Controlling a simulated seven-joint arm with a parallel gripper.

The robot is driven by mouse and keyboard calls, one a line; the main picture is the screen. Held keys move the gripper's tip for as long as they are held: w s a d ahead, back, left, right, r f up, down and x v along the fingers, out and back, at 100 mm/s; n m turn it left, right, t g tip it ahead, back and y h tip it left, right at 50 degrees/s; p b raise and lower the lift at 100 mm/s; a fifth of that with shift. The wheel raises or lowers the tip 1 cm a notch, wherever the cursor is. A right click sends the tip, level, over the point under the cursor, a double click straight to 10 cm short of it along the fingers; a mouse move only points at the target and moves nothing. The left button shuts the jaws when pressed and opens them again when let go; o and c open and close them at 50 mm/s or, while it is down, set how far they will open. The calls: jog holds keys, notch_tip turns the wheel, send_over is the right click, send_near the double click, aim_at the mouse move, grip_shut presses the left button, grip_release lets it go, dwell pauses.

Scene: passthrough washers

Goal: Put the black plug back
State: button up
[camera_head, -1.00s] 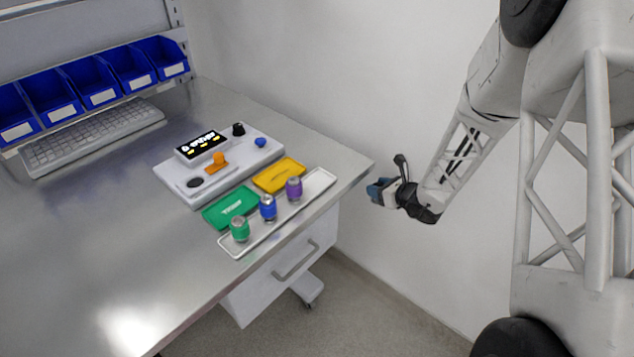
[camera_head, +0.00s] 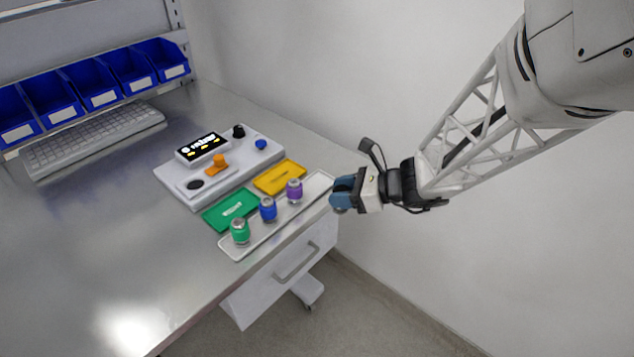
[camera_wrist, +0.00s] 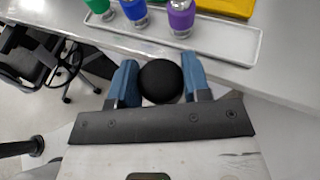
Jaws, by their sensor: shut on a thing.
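The black plug (camera_wrist: 160,82) shows as a round black top between the two blue fingers in the wrist view. My gripper (camera_wrist: 160,72) is shut on it. In the head view my gripper (camera_head: 341,194) hangs just past the right end of the white tray (camera_head: 248,245), and the plug cannot be made out there. A green plug (camera_head: 239,231), a blue plug (camera_head: 268,209) and a purple plug (camera_head: 294,190) stand upright in a row in the tray. The tray's right end, beyond the purple plug, is bare.
Behind the tray lie a green plate (camera_head: 222,217) and a yellow plate (camera_head: 270,183). Behind them stands a white device (camera_head: 230,172) with a display (camera_head: 201,146), an orange part and knobs. A keyboard (camera_head: 90,140) and blue bins (camera_head: 95,84) are at the back left.

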jog(key=shift+s+a+r+n+g, duration=0.2)
jog(key=shift+s+a+r, duration=0.15)
jog(key=shift+s, duration=0.25)
jog(key=shift+s+a+r+n+g, duration=0.2)
jog(key=shift+s+a, duration=0.1)
jog(key=shift+s, duration=0.3)
jog(key=w+a, duration=0.1)
jog(key=w, duration=0.4)
jog(key=w+a+f, duration=0.1)
jog(key=w, duration=0.4)
jog(key=w+a, duration=0.1)
jog(key=w, duration=0.4)
jog(key=shift+w+a+f, duration=0.15)
jog(key=shift+w+f, duration=0.1)
jog(key=shift+w, duration=0.1)
jog(key=shift+f, duration=1.75)
jog(key=shift+f, duration=0.2)
jog(key=o, duration=1.1)
jog(key=shift+c, duration=0.2)
